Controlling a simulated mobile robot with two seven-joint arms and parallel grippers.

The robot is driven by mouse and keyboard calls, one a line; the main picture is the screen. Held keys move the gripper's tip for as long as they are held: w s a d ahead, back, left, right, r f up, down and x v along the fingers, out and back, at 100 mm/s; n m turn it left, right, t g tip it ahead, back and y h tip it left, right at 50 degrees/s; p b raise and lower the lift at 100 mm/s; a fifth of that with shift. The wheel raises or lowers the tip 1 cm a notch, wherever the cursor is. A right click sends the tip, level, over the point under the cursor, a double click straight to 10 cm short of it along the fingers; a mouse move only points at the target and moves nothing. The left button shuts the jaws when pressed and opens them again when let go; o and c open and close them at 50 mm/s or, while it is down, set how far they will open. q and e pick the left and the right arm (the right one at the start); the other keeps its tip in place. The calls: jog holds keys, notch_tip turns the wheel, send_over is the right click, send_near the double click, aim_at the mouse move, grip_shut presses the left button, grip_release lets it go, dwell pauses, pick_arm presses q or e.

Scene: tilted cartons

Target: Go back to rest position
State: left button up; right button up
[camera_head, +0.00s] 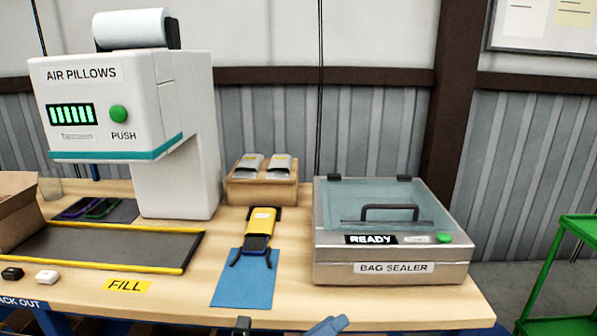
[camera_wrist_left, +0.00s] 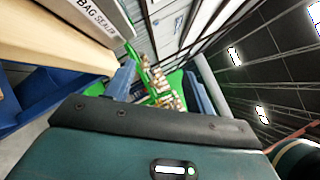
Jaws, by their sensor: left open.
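My left gripper (camera_head: 284,326) shows only at the bottom edge of the head view, in front of the table's front edge. Its two fingertips stand apart with nothing visible between them. In the left wrist view, its blue fingers (camera_wrist_left: 160,88) are also spread, with a green rack of goods visible beyond them. My right gripper is not in view.
The wooden table (camera_head: 380,310) holds an air pillow machine (camera_head: 175,185), a bag sealer (camera_head: 390,250) with lid down, a wooden box (camera_head: 262,190) and a yellow-and-black device (camera_head: 262,222) by a blue mat (camera_head: 243,290). A green rack (camera_head: 560,270) stands right.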

pick_arm(q)
jog(key=s+a+f+n+y+p, duration=0.2)
jog(key=s+a+f+n+y, duration=0.5)
jog(key=n, duration=1)
jog(key=s+a+f+n+y+p, duration=0.3)
jog(key=s+a+f+n+y, duration=0.4)
jog(key=a+n, duration=0.5)
jog(key=s+n, duration=0.2)
jog(key=n, duration=0.3)
jog(key=shift+f, duration=0.25)
